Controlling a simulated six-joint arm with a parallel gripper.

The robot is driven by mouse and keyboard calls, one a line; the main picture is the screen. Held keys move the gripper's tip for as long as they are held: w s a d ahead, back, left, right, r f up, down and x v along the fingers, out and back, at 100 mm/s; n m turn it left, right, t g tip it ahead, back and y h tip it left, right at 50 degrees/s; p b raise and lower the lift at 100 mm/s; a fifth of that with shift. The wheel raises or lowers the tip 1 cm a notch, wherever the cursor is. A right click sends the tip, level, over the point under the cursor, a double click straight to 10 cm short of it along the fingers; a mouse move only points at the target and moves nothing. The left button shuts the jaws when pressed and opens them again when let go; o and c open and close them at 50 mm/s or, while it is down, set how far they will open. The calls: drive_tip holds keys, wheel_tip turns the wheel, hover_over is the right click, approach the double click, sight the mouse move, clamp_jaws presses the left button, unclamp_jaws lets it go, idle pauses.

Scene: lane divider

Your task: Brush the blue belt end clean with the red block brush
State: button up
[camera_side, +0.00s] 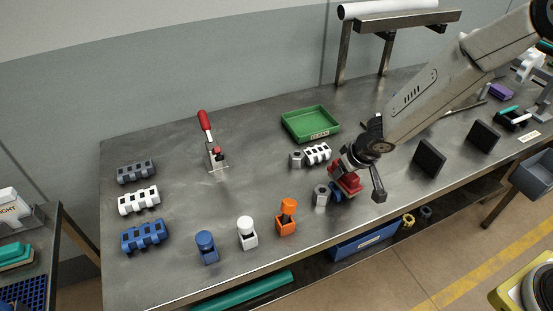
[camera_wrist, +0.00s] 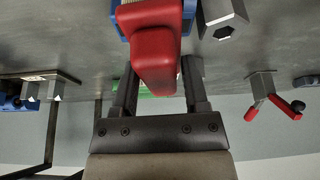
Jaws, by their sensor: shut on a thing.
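My gripper (camera_side: 352,176) is shut on the red block brush (camera_side: 346,181), low over the right part of the bench. In the wrist view the red brush (camera_wrist: 155,58) sits between the two fingers of my gripper (camera_wrist: 160,72). The blue belt end (camera_side: 337,194) shows only in part under the brush's left side, beside a grey hex-ended block (camera_side: 321,196). In the wrist view the blue belt end (camera_wrist: 188,12) is partly hidden behind the brush. I cannot tell whether the bristles touch it.
A white belt end (camera_side: 317,153) and a green tray (camera_side: 310,124) lie behind. Blue (camera_side: 207,248), white (camera_side: 247,234) and orange (camera_side: 287,216) knobbed blocks stand near the front edge. A red-handled clamp (camera_side: 213,150) stands left. Dark upright plates (camera_side: 430,158) stand right.

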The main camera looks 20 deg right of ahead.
drive_tip(key=d, duration=0.3)
drive_tip(key=shift+d, duration=0.15)
drive_tip(key=shift+d+r, duration=0.1)
drive_tip(key=shift+d, duration=0.05)
drive_tip(key=r, duration=0.2)
drive_tip(key=shift+s+a+r, duration=0.1)
drive_tip(key=shift+a+r, duration=0.15)
drive_tip(key=shift+r, duration=0.15)
wheel_tip(320, 180, up, 5)
drive_tip(key=shift+r, duration=0.15)
